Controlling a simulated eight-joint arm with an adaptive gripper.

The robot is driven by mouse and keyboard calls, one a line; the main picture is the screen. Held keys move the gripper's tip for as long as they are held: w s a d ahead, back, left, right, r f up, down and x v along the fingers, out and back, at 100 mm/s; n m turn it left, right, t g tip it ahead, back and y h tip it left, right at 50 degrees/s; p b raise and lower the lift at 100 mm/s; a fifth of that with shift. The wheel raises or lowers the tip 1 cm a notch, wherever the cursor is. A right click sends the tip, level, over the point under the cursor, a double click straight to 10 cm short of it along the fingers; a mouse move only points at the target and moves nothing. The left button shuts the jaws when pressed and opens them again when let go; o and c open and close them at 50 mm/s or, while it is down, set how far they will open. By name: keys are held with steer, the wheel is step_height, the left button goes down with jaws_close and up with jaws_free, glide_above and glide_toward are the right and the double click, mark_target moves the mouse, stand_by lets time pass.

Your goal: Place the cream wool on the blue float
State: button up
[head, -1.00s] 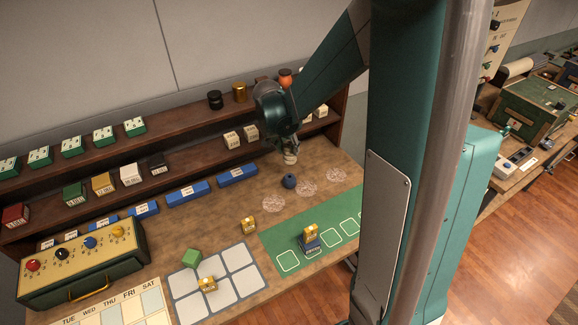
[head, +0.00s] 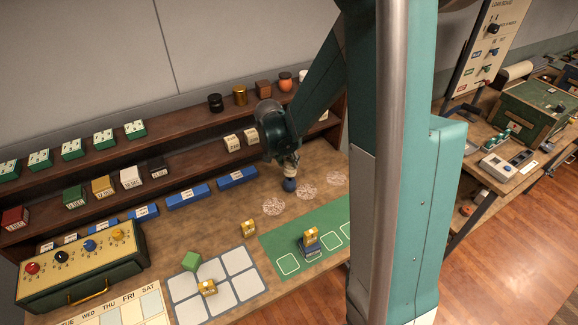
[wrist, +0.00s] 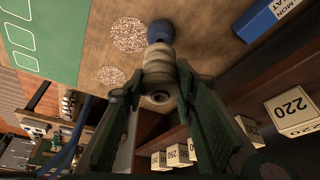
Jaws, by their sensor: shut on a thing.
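The cream wool (head: 291,174), a pale ridged spool-like piece, is between the fingers of my gripper (head: 289,166). My gripper is shut on it; in the wrist view the fingers (wrist: 160,82) clasp the cream wool (wrist: 161,66) from both sides. The blue float (head: 289,185), a small dark blue round piece, stands on the brown table directly below the wool in the head view. In the wrist view the blue float (wrist: 160,31) shows just beyond the wool's end, partly covered by it. I cannot tell whether wool and float touch.
A green mat (head: 288,264) with white squares is nearer the front. Blue labelled blocks (head: 237,178) line the shelf foot at left. The shelf (head: 190,165) stands close behind my gripper.

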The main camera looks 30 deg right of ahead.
mark_target(288, 163)
steer(key=shift+f, duration=1.45)
steer(key=shift+f, duration=0.2)
steer(key=o, duration=0.8)
steer(key=shift+c, duration=0.2)
steer(key=shift+r, duration=0.15)
steer(key=shift+r, duration=0.15)
steer(key=v, duration=1.1)
steer(key=shift+r, duration=0.4)
steer(key=shift+a, duration=0.1)
steer(key=shift+s+a+r, duration=0.1)
steer(key=shift+s, duration=0.05)
